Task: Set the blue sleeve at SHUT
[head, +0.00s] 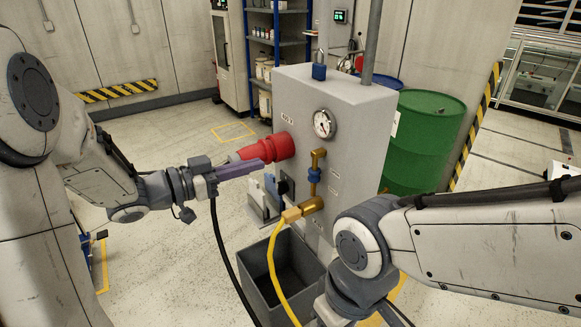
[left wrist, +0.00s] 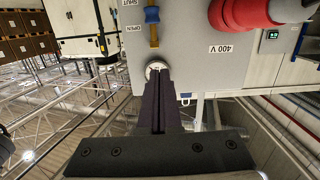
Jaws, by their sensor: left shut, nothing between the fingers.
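The blue sleeve (head: 314,175) sits on an upright brass pipe on the front of the grey cabinet, below the gauge. In the left wrist view, upside down, the blue sleeve (left wrist: 152,15) shows at the top, between the SHUT label (left wrist: 132,3) and the OPEN label (left wrist: 133,28). Its exact setting is hard to tell. My left gripper (head: 258,167) is shut and empty, left of the sleeve and apart from it in the head view. Its fingers (left wrist: 160,80) partly cover the gauge in the wrist view. My right gripper is out of view below the head picture.
A red plug (head: 275,147) juts from the cabinet (head: 290,95) near my left gripper. A yellow hose (head: 272,262) hangs from the brass fitting (head: 312,205) into a grey bin (head: 252,290). A green drum (head: 425,140) stands behind at right. A blue padlock (head: 319,72) is on top.

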